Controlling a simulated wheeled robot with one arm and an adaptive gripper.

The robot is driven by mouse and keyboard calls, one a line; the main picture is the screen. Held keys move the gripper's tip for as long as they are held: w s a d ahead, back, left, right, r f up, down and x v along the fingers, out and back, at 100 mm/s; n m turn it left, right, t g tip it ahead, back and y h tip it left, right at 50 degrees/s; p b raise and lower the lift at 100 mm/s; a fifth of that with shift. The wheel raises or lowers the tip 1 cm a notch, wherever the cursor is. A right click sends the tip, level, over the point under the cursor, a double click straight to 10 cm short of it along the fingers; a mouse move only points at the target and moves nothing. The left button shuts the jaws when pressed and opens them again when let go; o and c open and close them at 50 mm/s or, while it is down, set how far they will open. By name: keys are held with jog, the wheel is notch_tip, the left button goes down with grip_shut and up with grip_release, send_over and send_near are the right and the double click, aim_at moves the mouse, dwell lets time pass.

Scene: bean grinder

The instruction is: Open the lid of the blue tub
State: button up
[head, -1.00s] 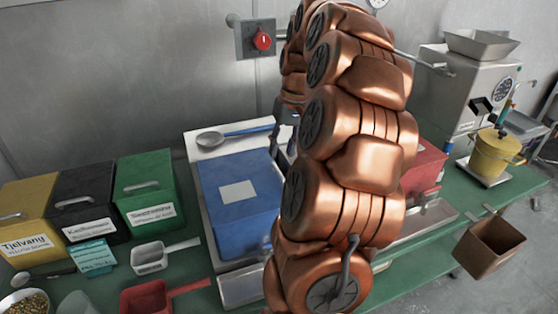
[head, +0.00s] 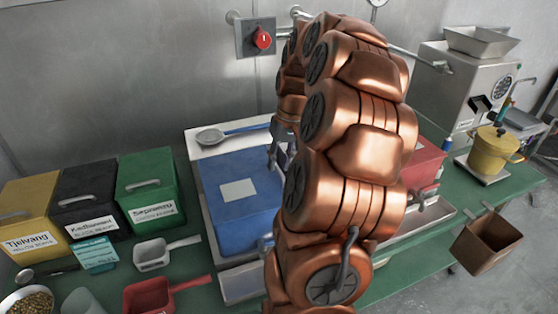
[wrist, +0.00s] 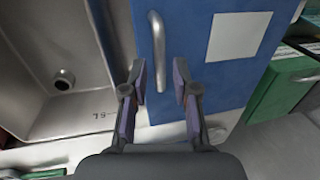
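The blue tub (head: 240,215) stands upright in a grey metal tray behind the green bench's front edge, with its lid down and a white label on top. In the wrist view the blue lid (wrist: 190,50) fills the upper middle, with a curved metal handle (wrist: 157,50) along its left side. My gripper (wrist: 160,78) is open and empty. Its two fingers point toward the handle, which lies ahead between them; contact cannot be told. In the head view my gripper (head: 277,148) shows at the tub's right side, largely hidden by my arm.
Green (head: 150,190), black and yellow tubs stand to the left. A spoon (head: 230,132) lies behind the blue tub. White (head: 152,256) and red (head: 145,298) scoops lie in front. A metal basin (wrist: 60,60) adjoins the tub. A red tub (head: 425,165) is partly hidden at right.

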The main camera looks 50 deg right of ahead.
grip_shut()
jog(key=shift+r, duration=0.1)
dwell(0.4)
